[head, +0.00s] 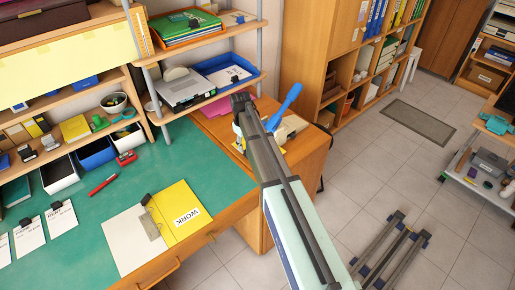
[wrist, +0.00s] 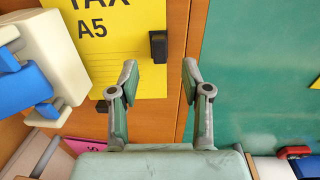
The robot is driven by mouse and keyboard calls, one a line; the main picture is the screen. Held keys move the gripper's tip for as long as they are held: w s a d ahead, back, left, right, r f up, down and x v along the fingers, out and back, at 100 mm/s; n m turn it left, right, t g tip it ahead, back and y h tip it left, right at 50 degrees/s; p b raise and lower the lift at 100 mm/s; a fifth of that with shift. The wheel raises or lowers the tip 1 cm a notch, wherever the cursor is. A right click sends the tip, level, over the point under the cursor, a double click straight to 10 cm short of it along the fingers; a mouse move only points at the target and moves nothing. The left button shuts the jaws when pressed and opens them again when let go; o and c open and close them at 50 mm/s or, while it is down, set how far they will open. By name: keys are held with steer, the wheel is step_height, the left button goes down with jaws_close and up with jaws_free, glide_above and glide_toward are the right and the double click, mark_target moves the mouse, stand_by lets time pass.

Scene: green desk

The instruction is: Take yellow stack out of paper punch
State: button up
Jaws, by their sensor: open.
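The yellow stack (wrist: 120,45) is marked "TAX A5" and lies on the wooden top in the wrist view. A black clip (wrist: 158,46) sits on its right edge. The cream paper punch (wrist: 62,45) with blue parts is at the stack's left; whether the stack's edge is inside it cannot be told. In the head view the punch's blue lever (head: 285,107) shows beside my arm, which hides most of the stack. My gripper (wrist: 159,75) is open and empty, its fingertips either side of the clip in the picture, apparently above it. It also shows in the head view (head: 241,103).
A yellow "WORK" folder (head: 181,210) with white sheets lies on the green desk (head: 200,160). Shelves with trays (head: 225,72) stand just behind my gripper. A pink sheet (wrist: 86,145) shows low in the wrist view. The desk's middle is mostly clear.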

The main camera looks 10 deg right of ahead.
steer(key=shift+d+f+p, duration=0.2)
steer(key=shift+f+p, duration=0.8)
steer(key=shift+f, duration=1.45)
steer(key=shift+c, duration=0.4)
jaws_close()
